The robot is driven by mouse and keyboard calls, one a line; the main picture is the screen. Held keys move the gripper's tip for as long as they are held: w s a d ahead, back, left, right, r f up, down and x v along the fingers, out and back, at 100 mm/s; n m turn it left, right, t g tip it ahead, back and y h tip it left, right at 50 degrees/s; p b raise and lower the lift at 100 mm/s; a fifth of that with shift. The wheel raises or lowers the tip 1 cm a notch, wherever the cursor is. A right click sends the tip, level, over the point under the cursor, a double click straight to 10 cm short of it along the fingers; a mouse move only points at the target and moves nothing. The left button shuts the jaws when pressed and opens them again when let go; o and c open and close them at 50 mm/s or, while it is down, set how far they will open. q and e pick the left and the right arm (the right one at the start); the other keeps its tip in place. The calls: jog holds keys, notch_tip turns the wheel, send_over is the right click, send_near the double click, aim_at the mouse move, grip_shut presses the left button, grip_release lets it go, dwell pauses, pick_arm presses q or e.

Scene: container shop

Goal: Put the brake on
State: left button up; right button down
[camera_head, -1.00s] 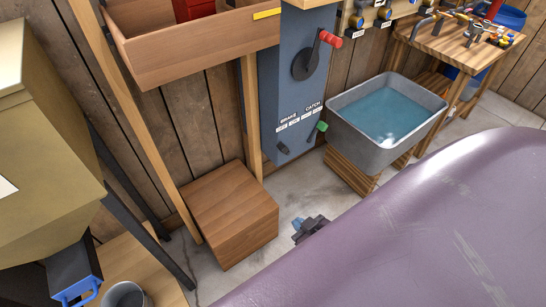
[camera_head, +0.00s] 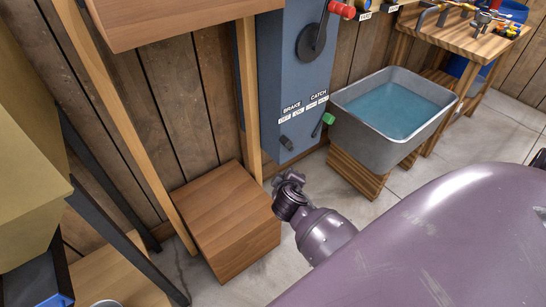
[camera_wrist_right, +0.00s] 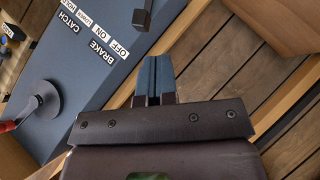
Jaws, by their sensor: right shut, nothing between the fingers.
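The blue-grey panel (camera_head: 284,85) carries a BRAKE label with OFF and ON plates. The short dark brake lever (camera_head: 286,142) sits below these plates, nearer the OFF side. In the right wrist view a black knob (camera_wrist_right: 141,14), apparently this lever's, lies just beyond the fingertips. The catch lever with a green knob (camera_head: 328,119) stands to its right, under CATCH. My right gripper (camera_head: 287,178) is just below the panel's lower edge in the head view. In the wrist view its fingers (camera_wrist_right: 153,62) are shut and empty, apparently apart from the knob. My left gripper is out of view.
A wooden box (camera_head: 222,215) stands below and left of the panel. A grey tub of water (camera_head: 380,138) is to the right. A crank with a red knob (camera_head: 342,9) sits higher on the panel. A wooden post (camera_head: 247,95) runs along the panel's left edge.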

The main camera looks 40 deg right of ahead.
jog(key=w+d+f+m+g+h+b, duration=0.1)
jog(key=w+f+g+h+b, duration=0.5)
jog(key=w+f+h+b, duration=0.8)
pick_arm(q)
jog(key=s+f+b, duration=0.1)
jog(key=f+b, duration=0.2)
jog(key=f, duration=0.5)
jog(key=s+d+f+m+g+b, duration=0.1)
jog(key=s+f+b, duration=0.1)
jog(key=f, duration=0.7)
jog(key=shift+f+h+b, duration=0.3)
jog(key=shift+b, duration=0.55)
pick_arm(e)
jog(key=a+m+g, duration=0.1)
jog(key=w+a+m+g+h, duration=0.1)
jog(key=a, duration=0.1)
jog(key=w+a+g+h, duration=0.1)
jog(key=shift+a+r+m, duration=0.15)
jog(key=shift+m, duration=0.25)
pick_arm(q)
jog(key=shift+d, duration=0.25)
pick_arm(e)
jog(key=shift+r, duration=0.1)
